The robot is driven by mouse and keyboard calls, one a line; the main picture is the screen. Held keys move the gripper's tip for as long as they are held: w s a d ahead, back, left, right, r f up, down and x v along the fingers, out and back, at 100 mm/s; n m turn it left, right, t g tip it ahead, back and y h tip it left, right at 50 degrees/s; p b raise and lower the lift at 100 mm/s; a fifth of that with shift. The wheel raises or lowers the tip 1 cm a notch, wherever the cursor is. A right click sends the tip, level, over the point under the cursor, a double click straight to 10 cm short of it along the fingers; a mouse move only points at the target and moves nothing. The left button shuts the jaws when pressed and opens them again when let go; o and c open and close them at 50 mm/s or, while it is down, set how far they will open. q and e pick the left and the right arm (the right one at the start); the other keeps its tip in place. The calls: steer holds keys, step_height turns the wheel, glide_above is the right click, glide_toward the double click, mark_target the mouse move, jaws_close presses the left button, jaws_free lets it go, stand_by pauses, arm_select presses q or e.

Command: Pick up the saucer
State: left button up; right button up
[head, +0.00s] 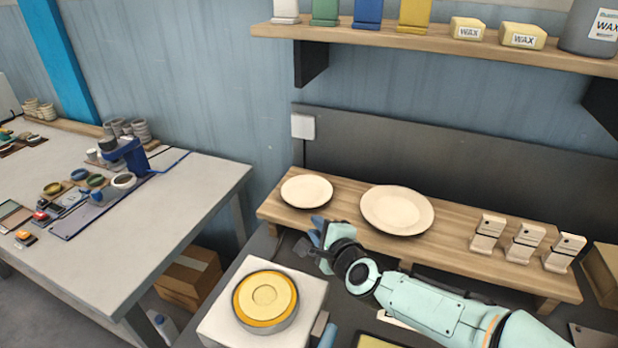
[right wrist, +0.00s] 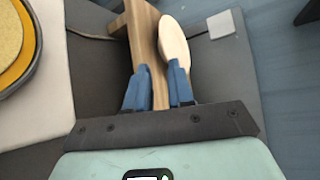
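The saucer (head: 307,191) is the smaller cream plate. It lies at the left end of a raised wooden shelf (head: 450,258). My right gripper (head: 317,230) is just in front of the saucer, near the shelf's front edge. In the right wrist view the saucer (right wrist: 173,42) shows nearly edge-on, beyond the fingertips. The right gripper's blue fingers (right wrist: 158,76) are open. The right finger overlaps the saucer's near edge in the picture; I cannot tell whether they touch. Nothing is clearly held. My left gripper is not in view.
A larger cream plate (head: 397,210) lies right of the saucer. Several wooden blocks (head: 525,243) stand farther right. A white block with a round yellow-topped device (head: 265,300) is in front on the left. A wall shelf (head: 440,42) hangs above. A cluttered table (head: 150,225) is at left.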

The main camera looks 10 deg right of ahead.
glide_toward(297, 205)
steer(key=d+x, duration=0.1)
steer(key=x, duration=0.6)
steer(key=a+x, duration=0.1)
steer(key=x, duration=0.1)
steer(key=shift+w+f, duration=0.1)
steer(key=shift+f, duration=0.05)
jaws_close()
